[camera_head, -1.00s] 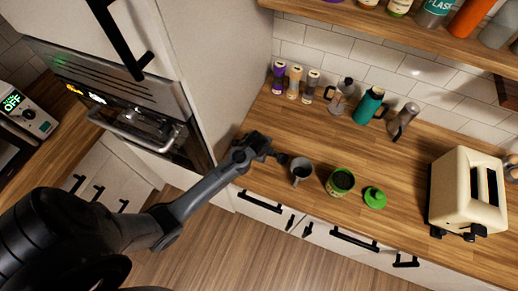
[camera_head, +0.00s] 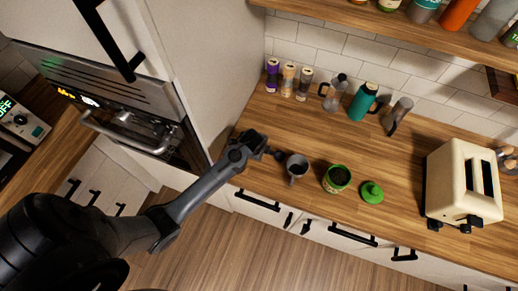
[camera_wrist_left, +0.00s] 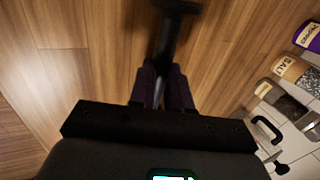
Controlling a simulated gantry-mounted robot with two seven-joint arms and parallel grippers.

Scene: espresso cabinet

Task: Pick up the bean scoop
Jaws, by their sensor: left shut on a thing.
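The bean scoop (camera_wrist_left: 170,40) is a dark piece with a slim handle, held between the fingers of my left gripper (camera_wrist_left: 163,90) in the left wrist view. In the head view my left gripper (camera_head: 262,147) is above the left end of the wooden counter, and the small dark end of the scoop (camera_head: 279,155) shows just past its fingers, left of the grey cup. I cannot tell whether the scoop touches the counter. My right gripper is not in view.
To the right stand the grey cup (camera_head: 297,162), an open green can (camera_head: 337,179) with dark contents and a green lid (camera_head: 371,192). Spice jars (camera_head: 288,79), a French press (camera_head: 334,92), a teal flask (camera_head: 361,103) and a cream toaster (camera_head: 463,182) stand around them.

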